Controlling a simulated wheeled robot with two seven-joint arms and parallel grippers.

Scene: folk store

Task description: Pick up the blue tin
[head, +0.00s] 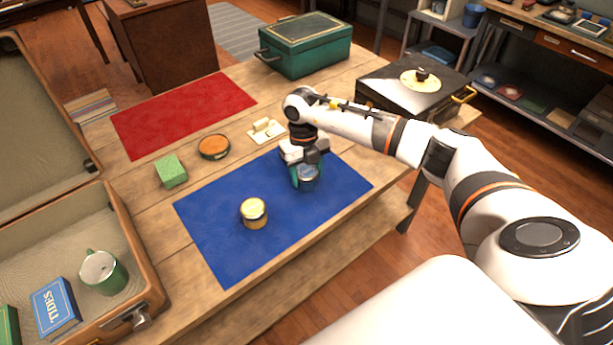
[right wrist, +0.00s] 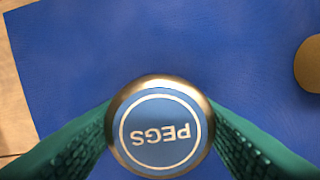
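The blue tin (head: 307,179) stands on the right part of the blue mat (head: 222,252). In the right wrist view its round lid (right wrist: 160,133) has a metal rim and the upside-down word PEGS. My right gripper (head: 304,170) points down over it, and its green fingers lie on both sides of the tin with no gap visible at the rim. It appears shut on the tin, which looks upright at mat level; I cannot tell whether its base touches the mat. My left gripper is in neither view.
A yellow-lidded jar (head: 254,213) stands left of the tin on the mat. A green sponge (head: 171,171), an orange-topped round tin (head: 214,147) and a cream switch plate (head: 266,131) lie behind.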

